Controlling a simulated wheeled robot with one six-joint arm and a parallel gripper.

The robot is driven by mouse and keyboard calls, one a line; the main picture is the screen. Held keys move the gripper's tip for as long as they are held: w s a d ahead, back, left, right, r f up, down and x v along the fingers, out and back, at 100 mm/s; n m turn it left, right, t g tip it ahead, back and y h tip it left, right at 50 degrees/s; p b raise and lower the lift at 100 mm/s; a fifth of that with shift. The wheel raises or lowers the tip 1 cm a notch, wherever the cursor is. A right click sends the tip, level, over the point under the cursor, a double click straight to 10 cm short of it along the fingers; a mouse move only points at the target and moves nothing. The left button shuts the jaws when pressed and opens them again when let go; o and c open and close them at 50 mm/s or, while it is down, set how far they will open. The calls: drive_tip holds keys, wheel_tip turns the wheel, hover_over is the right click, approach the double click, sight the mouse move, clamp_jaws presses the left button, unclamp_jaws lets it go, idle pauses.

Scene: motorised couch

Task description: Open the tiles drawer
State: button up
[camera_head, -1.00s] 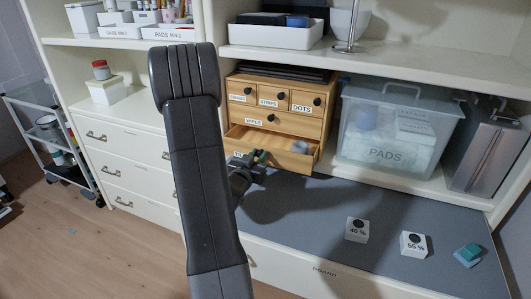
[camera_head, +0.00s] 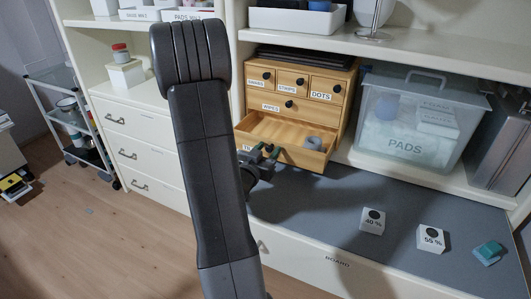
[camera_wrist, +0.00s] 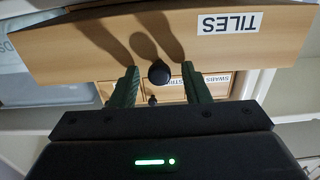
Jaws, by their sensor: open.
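The tiles drawer (camera_head: 300,157) is the bottom drawer of a small wooden cabinet (camera_head: 318,113) and stands pulled out in the head view. A grey ring-shaped item (camera_head: 312,143) lies inside it. In the wrist view, which is upside down, the drawer front (camera_wrist: 90,48) carries a TILES label (camera_wrist: 229,22) and a dark round knob (camera_wrist: 159,73). My gripper (camera_head: 266,150) is at the drawer front, its fingers open on either side of the knob, with visible gaps in the wrist view (camera_wrist: 159,80). My arm hides part of the drawer's left side.
The cabinet's upper drawers are shut. A clear PADS bin (camera_head: 410,125) stands to its right. Two white blocks, marked 40 % (camera_head: 372,221) and 55 % (camera_head: 431,239), and a teal item (camera_head: 488,252) lie on the grey board (camera_head: 330,205). The board's middle is clear.

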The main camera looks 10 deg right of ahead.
drive_tip(key=b+v, duration=0.1)
drive_tip(key=v, duration=1.3)
drive_tip(key=shift+w+d, duration=0.1)
drive_tip(key=shift+w, duration=0.1)
drive_tip(key=p+x, duration=0.1)
drive_tip(key=x, duration=1.3)
